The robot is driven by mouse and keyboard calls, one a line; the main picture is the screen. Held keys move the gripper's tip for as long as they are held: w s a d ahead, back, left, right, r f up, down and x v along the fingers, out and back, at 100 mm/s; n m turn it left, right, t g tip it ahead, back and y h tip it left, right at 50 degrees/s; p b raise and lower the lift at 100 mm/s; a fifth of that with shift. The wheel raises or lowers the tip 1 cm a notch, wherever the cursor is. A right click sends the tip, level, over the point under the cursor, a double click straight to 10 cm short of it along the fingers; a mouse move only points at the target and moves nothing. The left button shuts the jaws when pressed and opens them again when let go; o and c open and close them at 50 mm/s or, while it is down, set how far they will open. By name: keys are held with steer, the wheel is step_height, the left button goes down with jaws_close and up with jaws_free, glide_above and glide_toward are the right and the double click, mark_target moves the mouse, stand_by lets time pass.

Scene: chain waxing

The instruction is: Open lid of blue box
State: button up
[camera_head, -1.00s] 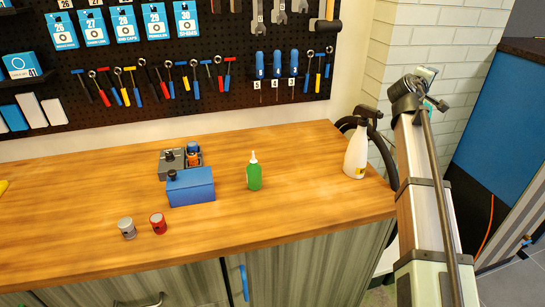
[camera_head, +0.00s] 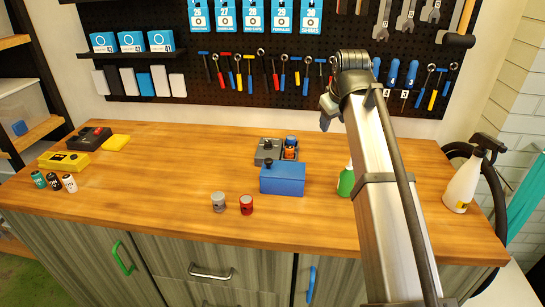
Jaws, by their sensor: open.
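The blue box (camera_head: 283,181) sits on the wooden workbench, right of the middle of the view. Its blue top looks closed, and a small dark knob (camera_head: 268,162) shows at its back left edge. My arm rises from the lower right, and its upper joint stands above and to the right of the box. A small grey part hangs at that joint's left side. I cannot make out gripper fingers there. No part of my arm visibly touches the box.
A grey holder (camera_head: 267,151) with an orange and blue item stands just behind the box. Grey (camera_head: 218,202) and red (camera_head: 246,205) cans stand front left. A green bottle (camera_head: 345,182) is partly behind my arm. A white spray bottle (camera_head: 463,185) stands at the right.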

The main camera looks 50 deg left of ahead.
steer(key=s+a+n+g, duration=0.2)
steer(key=s+a+g, duration=0.25)
steer(key=s, duration=0.95)
glide_toward(268, 160)
steer(key=shift+t, duration=0.35)
steer(key=x, duration=0.8)
steer(key=shift+s, duration=0.15)
jaws_close()
